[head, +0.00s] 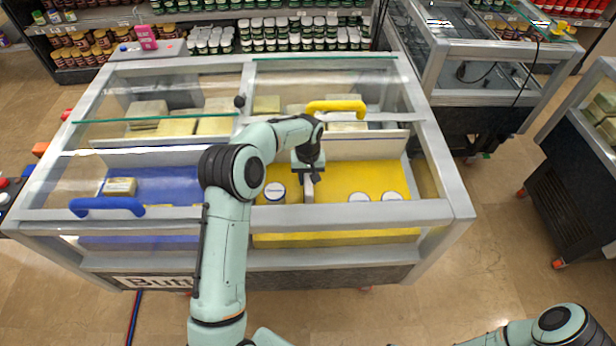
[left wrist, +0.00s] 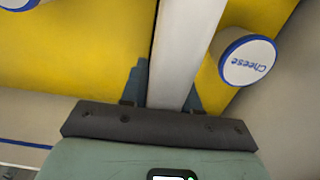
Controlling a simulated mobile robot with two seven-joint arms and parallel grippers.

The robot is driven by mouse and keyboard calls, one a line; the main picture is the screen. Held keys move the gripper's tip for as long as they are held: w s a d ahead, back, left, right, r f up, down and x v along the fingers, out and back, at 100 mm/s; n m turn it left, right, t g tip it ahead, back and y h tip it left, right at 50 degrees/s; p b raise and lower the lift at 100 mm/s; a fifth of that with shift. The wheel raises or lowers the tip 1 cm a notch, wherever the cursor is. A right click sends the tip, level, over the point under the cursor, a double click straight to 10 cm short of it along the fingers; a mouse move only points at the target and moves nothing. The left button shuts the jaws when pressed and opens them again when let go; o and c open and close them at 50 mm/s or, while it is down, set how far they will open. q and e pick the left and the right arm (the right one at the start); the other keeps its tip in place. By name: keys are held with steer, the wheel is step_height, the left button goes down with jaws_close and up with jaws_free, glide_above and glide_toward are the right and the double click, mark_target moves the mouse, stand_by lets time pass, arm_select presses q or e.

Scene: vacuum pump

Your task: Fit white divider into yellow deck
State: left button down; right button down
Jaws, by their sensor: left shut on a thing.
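My left gripper (head: 308,178) is over the yellow deck (head: 335,178), inside the freezer's open right bay. It is shut on the white divider (head: 308,192), a narrow pale bar. In the left wrist view the divider (left wrist: 187,45) runs between the fingers (left wrist: 165,88) and away over the yellow surface (left wrist: 85,65). I cannot tell whether the divider touches the deck. The gripper hides part of the divider in the head view. My right arm shows at the lower right, but its gripper is out of view.
A cheese tub (head: 274,192) stands on the deck left of the divider, and two more (head: 360,198) (head: 392,197) stand to the right. A white panel (head: 365,147) closes the deck's back. The yellow handle (head: 336,106) and glass lid lie behind. A blue deck (head: 165,185) lies left.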

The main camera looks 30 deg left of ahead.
arm_select(q)
steer(key=shift+f+b, duration=0.4)
steer(key=shift+f, duration=1.6)
arm_select(e)
steer(key=shift+s+f, duration=0.5)
arm_select(q)
steer(key=c, duration=0.8)
jaws_free()
steer(key=shift+o, duration=0.2)
step_height(320, 180, up, 13)
steer(key=shift+r+p, duration=0.2)
steer(key=shift+p, duration=0.15)
arm_select(e)
steer(key=shift+w+r, duration=0.5)
